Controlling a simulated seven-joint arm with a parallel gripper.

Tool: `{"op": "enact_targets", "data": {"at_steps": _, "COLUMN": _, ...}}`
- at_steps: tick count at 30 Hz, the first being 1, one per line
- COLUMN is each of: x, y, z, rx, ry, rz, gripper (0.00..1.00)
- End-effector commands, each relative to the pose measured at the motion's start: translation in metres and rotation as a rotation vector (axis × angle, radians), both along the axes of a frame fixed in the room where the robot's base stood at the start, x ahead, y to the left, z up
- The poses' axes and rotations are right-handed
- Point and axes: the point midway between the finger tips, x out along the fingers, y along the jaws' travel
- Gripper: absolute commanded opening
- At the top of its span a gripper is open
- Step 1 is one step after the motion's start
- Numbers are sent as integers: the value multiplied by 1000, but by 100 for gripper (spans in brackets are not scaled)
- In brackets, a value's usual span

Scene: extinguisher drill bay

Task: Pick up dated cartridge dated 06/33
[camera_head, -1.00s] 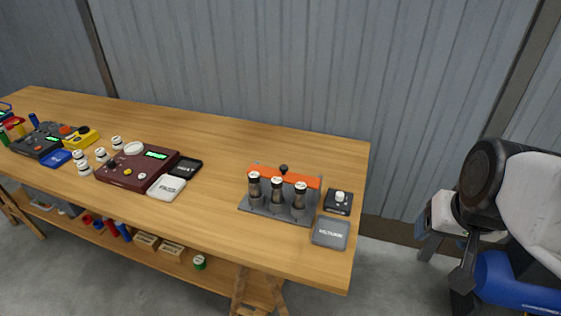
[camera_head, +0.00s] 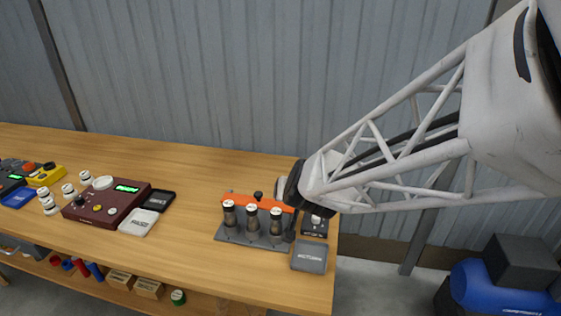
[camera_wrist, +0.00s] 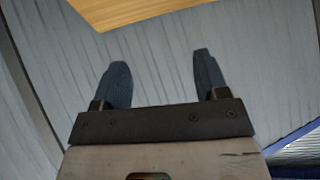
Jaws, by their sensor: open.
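Three dark cylinders with white tops, the left (camera_head: 229,215), the middle (camera_head: 253,219) and the right (camera_head: 275,224), stand upright in a grey rack with an orange bar (camera_head: 238,199). Several small white cylinders with dark bands (camera_head: 47,202) stand left of the maroon device. I cannot read a date on any of them, so I cannot tell which is dated 06/33. My gripper (camera_wrist: 160,65) is open and empty in the wrist view, with wall and a table corner beyond its fingers. In the head view my arm reaches in from the right and ends close to the rack's right side.
A maroon device (camera_head: 105,206) with a green display stands left of the rack, with a black pad (camera_head: 160,201) and a white pad (camera_head: 138,222) beside it. A grey pad (camera_head: 309,257) and a small black box (camera_head: 314,226) sit right of the rack. The table (camera_head: 190,260) front is clear.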

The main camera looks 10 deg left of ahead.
Motion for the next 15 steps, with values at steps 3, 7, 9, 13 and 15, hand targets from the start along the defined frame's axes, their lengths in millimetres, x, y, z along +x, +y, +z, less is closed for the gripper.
{"op": "enact_targets", "data": {"at_steps": 3, "x": 8, "y": 33, "z": -16, "rx": 4, "ry": -45, "rz": -4, "gripper": 67}}
{"op": "enact_targets", "data": {"at_steps": 7, "x": 14, "y": 65, "z": -31, "rx": 4, "ry": -100, "rz": -17, "gripper": 67}}
{"op": "enact_targets", "data": {"at_steps": 9, "x": 16, "y": 81, "z": -41, "rx": 0, "ry": -128, "rz": -26, "gripper": 67}}
{"op": "enact_targets", "data": {"at_steps": 13, "x": 17, "y": 111, "z": -58, "rx": -11, "ry": -183, "rz": -44, "gripper": 67}}
{"op": "enact_targets", "data": {"at_steps": 15, "x": 15, "y": 126, "z": -68, "rx": -22, "ry": -211, "rz": -55, "gripper": 67}}
